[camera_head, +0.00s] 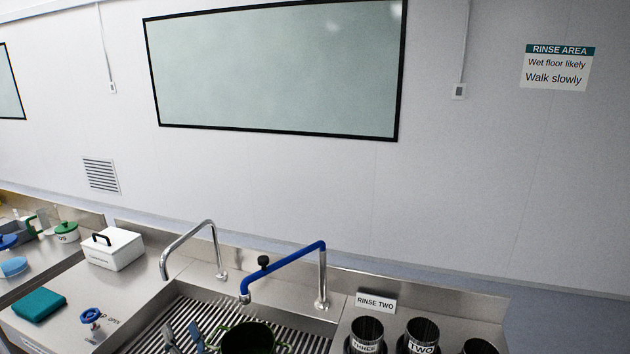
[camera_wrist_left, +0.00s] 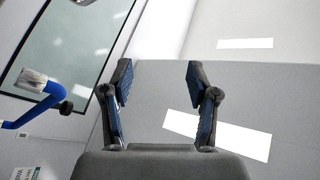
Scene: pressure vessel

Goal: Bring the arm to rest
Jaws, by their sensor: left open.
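My left gripper (camera_head: 183,334) shows at the bottom edge of the head view, over the slatted sink and left of a dark green pot (camera_head: 248,341). In the left wrist view the same gripper (camera_wrist_left: 159,72) has its two blue-padded fingers spread apart, with nothing between them. Beyond the fingers are only wall and ceiling. Most of my left arm is outside the head view. My right gripper is in neither view.
A blue-sleeved faucet (camera_head: 285,266) and a plain faucet (camera_head: 190,240) arch over the sink. Dark cups (camera_head: 421,334) stand right by the RINSE TWO sign (camera_head: 376,301). A blue valve knob (camera_head: 91,315), teal cloth (camera_head: 39,305) and white box (camera_head: 113,250) are on the left counter.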

